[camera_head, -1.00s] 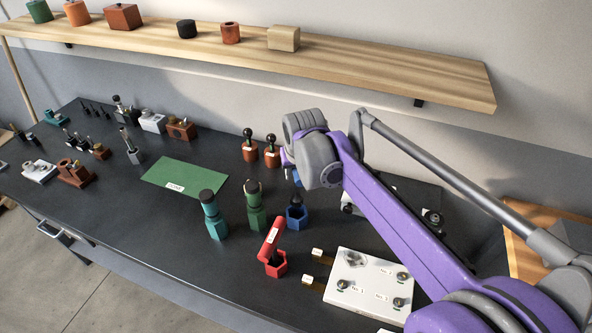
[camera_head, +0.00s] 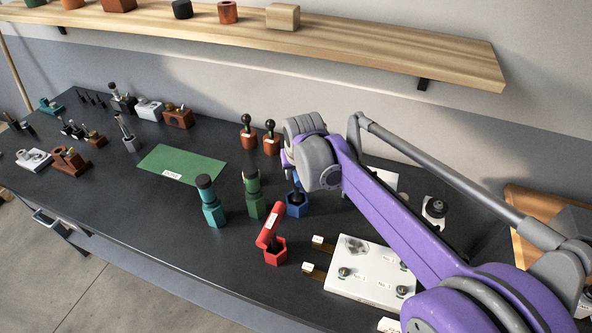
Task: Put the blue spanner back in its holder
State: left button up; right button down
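The blue holder (camera_head: 297,209) stands on the dark bench, right of the green holder (camera_head: 256,208). A dark opening or shaft shows at its top. A small blue piece (camera_head: 297,181), which may be part of the blue spanner, shows just above the holder and below my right wrist; most of it is hidden. My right gripper (camera_head: 289,162) is at the end of the purple arm, above and behind the blue holder. The grey wrist hides its fingers, so its opening and any hold on the blue piece cannot be seen. My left gripper is out of view.
A teal holder (camera_head: 211,209) and a red holder (camera_head: 274,252) with a tilted red tool stand nearby. A white plate (camera_head: 371,271) lies at the front right. Two dark-knobbed tools (camera_head: 248,130) stand behind. A green mat (camera_head: 182,165) lies clear to the left. A wooden shelf (camera_head: 370,48) hangs above.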

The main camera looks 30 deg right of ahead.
jog(key=shift+f, duration=0.2)
dwell(0.5)
jog(key=shift+f+b, duration=0.8)
jog(key=shift+f, duration=0.5)
jog(key=shift+c, duration=2.4)
grip_release()
jog(key=v, duration=1.1)
jog(key=shift+w+p, duration=0.1)
jog(key=shift+p, duration=0.3)
